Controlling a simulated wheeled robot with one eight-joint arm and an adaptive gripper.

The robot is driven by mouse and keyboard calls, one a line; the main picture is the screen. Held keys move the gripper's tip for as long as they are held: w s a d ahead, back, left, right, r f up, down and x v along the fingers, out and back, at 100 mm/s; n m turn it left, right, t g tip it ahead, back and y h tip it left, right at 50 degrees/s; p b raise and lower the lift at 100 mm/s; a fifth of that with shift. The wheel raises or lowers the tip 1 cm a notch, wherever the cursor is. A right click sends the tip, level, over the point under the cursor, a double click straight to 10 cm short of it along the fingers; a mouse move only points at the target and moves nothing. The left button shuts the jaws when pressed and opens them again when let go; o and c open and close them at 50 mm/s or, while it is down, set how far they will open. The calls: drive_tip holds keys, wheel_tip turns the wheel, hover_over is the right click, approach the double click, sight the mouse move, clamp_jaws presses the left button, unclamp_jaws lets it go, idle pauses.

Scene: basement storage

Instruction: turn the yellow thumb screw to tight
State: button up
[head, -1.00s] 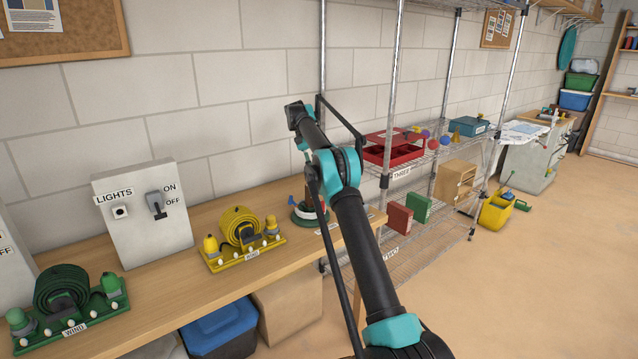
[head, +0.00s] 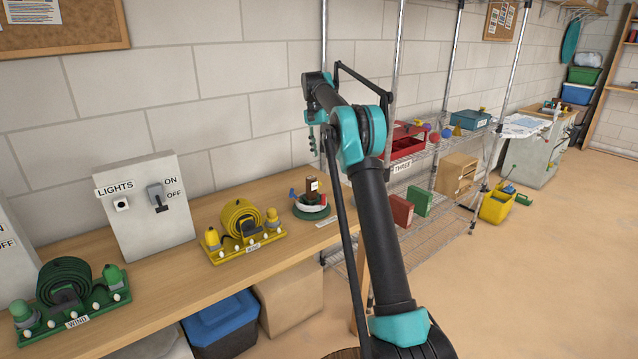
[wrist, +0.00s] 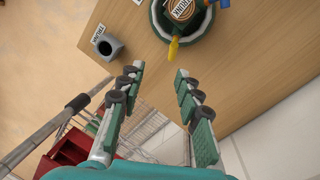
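The yellow thumb screw (wrist: 174,48) shows in the wrist view as a small yellow piece on the near side of a round green stand (wrist: 203,50). The stand holds a brown block (wrist: 182,10) with a round label, and a blue piece (wrist: 222,3) sticks out beside it. In the head view the stand (head: 312,213) is on the bench, with red and blue pieces; the yellow screw cannot be made out there. My gripper (wrist: 160,70) is open and empty, its fingertips pointing toward the screw and apart from it. In the head view my gripper (head: 313,138) hangs above the bench.
A grey cup-like holder (wrist: 108,46) with a label stands near the bench edge. A yellow reel board (head: 243,255), a green reel board (head: 75,318) and a grey switch box (head: 150,225) are left of the stand. A wire shelf (head: 425,160) is to the right.

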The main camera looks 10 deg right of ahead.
sight(319, 183)
drive_tip(key=shift+t+y, duration=0.8)
drive_tip(key=shift+t, duration=0.1)
drive_tip(key=f, duration=1.4)
drive_tip(key=shift+s+a+f, duration=0.25)
drive_tip(key=shift+a, duration=0.1)
drive_tip(key=shift+c, duration=0.3)
clamp_jaws()
